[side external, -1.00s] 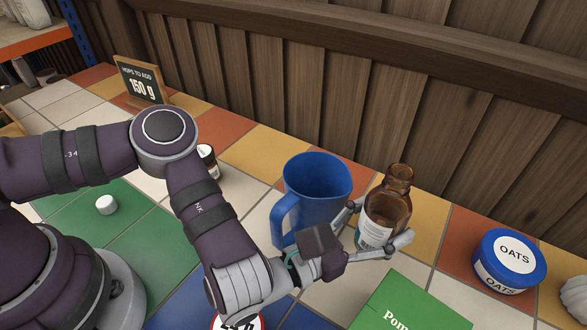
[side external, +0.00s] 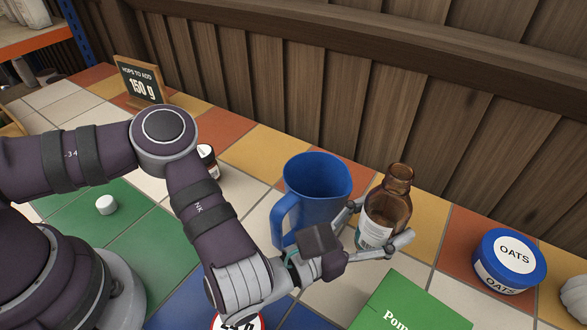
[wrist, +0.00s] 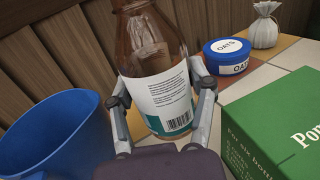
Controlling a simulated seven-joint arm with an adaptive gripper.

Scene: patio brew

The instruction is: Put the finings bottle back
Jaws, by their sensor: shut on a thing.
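A brown glass bottle (side external: 388,207) with a white and teal label stands upright between the fingers of my gripper (side external: 382,228). The label's small print and barcode face the wrist camera, where the bottle (wrist: 155,75) fills the upper middle. My gripper (wrist: 163,105) is shut on the bottle, one finger on each side of its lower body. I cannot tell whether its base touches the tiles. The bottle's mouth is open in the side view. A small white cap (side external: 107,204) sits on a green tile at the left.
A blue jug (side external: 316,190) stands just left of the bottle, close to my gripper. A green box (side external: 410,307) is in front, a blue OATS tub (side external: 509,259) to the right. A wooden wall rises behind.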

